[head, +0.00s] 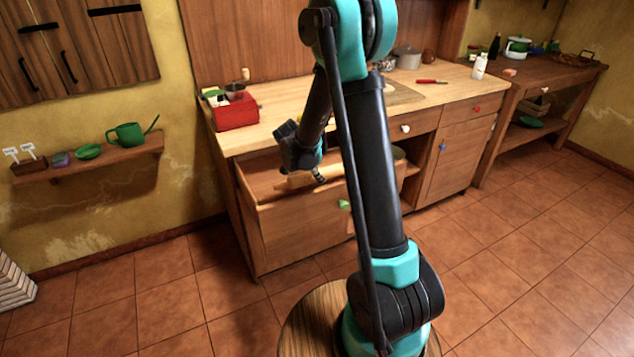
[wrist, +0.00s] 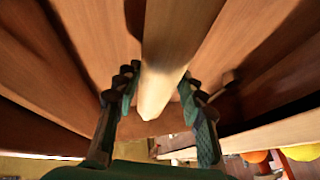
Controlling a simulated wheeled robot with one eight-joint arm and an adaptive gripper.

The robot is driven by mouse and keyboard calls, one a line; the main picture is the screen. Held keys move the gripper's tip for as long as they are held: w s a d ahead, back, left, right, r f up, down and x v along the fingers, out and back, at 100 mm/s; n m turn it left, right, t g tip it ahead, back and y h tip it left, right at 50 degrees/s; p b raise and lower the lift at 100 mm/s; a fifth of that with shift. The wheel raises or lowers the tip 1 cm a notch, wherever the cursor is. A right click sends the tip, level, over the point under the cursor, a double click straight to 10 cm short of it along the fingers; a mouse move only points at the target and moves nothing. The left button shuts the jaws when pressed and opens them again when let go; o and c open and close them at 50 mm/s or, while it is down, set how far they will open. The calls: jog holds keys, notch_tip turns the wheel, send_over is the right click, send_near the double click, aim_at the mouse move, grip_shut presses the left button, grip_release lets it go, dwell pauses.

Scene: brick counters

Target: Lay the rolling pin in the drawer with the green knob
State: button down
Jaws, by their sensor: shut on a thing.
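The drawer with the green knob (head: 344,205) is pulled out; its wooden front (head: 300,228) faces me. My gripper (head: 318,174) is over the open drawer, pointing down, and is shut on the rolling pin (head: 296,183). In the wrist view the pale wooden pin (wrist: 170,50) runs away between the two fingers of my gripper (wrist: 158,85), with one end near the palm. The pin is low, at the drawer opening; I cannot tell whether it touches the drawer floor. My arm hides the drawer's right part.
A red box (head: 236,112) stands on the counter (head: 275,126) above the drawer. Nearby fronts have a white knob (head: 405,128), a blue knob (head: 442,147) and a red knob (head: 476,110). A shelf with a green watering can (head: 127,134) hangs at left. The tiled floor is clear.

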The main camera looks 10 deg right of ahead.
aim_at(315, 178)
jog(key=shift+f, duration=1.9)
jog(key=c, duration=0.9)
grip_release()
jog(key=v, duration=1.2)
